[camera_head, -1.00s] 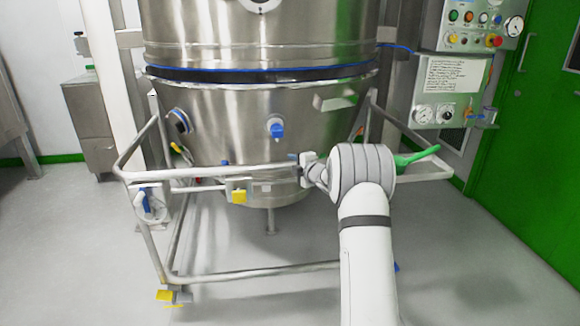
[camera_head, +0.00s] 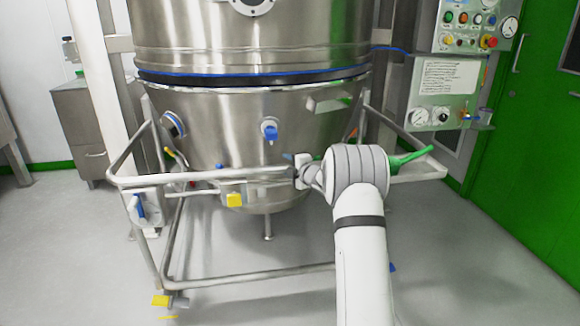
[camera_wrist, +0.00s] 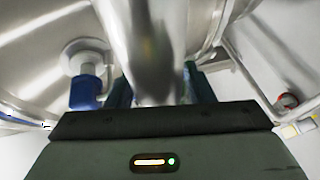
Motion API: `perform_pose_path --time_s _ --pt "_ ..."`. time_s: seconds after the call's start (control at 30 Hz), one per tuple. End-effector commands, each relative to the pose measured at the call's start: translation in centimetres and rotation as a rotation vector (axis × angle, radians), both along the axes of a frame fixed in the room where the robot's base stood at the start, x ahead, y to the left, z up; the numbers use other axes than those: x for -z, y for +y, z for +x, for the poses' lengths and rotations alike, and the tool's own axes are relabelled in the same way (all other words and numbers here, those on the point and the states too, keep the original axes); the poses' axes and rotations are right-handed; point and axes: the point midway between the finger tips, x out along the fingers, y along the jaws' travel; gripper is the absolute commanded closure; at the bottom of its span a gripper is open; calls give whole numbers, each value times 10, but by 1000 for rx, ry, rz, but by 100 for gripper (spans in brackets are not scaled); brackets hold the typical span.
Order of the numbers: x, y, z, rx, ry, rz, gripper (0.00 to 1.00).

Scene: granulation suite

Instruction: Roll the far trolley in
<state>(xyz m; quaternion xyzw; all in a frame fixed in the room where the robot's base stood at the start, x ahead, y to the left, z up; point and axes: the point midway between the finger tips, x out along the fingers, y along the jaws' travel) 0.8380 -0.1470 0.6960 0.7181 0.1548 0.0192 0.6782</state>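The trolley (camera_head: 232,274) is a tubular steel frame with a steel bowl (camera_head: 225,125) set in it, standing under a large steel vessel (camera_head: 250,45). The bowl's top rim sits close beneath the vessel's dark, blue-edged seal; whether they touch is unclear. My gripper (camera_head: 298,172) is at the trolley's front rail, right of its middle. In the wrist view the fingers of my gripper (camera_wrist: 158,90) lie on both sides of a shiny blurred bar (camera_wrist: 152,45) and appear shut on it. The fingertips are partly hidden by the bar and my wrist.
A control panel (camera_head: 448,78) with gauges hangs at the right, beside a green door (camera_head: 530,130). A steel cabinet (camera_head: 80,125) stands back left. A vertical post (camera_head: 108,90) rises behind the trolley's left side. A yellow-pedalled caster (camera_head: 163,300) is at front left. Grey floor is free on both sides.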

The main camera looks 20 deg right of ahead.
Motion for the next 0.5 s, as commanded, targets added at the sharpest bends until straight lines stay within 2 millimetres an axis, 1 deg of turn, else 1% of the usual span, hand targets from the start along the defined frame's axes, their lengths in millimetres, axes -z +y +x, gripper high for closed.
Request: perform_pose_path --time_s 0.03,0.27,0.37,0.5 --pt "-9 7 4 -12 -17 -4 50" --pt "-10 7 3 -14 -18 -4 50" --pt "-11 4 -5 -11 -16 -4 50" --pt "-14 -4 -26 -6 -11 -1 50"
